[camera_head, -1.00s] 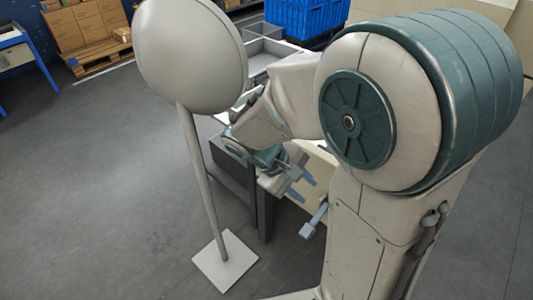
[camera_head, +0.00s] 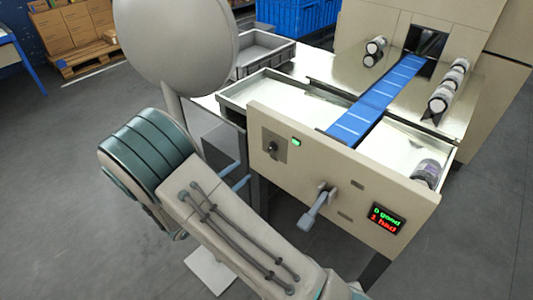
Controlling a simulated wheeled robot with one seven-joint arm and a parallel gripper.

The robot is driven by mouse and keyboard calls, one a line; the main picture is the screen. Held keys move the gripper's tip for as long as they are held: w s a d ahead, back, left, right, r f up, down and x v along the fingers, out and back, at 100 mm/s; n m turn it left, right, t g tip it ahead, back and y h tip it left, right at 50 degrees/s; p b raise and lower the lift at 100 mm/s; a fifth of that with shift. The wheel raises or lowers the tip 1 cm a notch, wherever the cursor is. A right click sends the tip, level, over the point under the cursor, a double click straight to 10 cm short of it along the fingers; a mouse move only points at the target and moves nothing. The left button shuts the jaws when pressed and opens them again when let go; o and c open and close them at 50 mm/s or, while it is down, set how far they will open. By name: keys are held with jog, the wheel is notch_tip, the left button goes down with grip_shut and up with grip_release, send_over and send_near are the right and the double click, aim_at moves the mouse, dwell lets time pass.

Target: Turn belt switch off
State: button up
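The machine's beige front panel (camera_head: 340,190) faces me. A small dark switch (camera_head: 271,148) sits on a grey square plate at the panel's left, and a green lamp (camera_head: 296,142) glows to its right. No label is readable. A grey lever handle (camera_head: 316,208) sticks out lower, near the panel's middle. The blue belt (camera_head: 378,100) runs behind the panel to a dark opening. My gripper (camera_head: 236,176) is mostly hidden behind my forearm; two blue-grey fingertips show apart, left of the panel and below the switch, with nothing seen between them.
A display (camera_head: 386,218) reads "0 good" and "1 bad". A grey tray (camera_head: 265,52) stands behind the panel's left end. A round pale disc on a pole (camera_head: 182,40) stands close at the left. Wrapped rolls (camera_head: 440,100) lie on the right. Open floor lies at left.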

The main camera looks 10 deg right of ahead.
aim_at(270, 149)
jog(key=x, duration=1.2)
jog(key=shift+d, duration=0.2)
grip_shut()
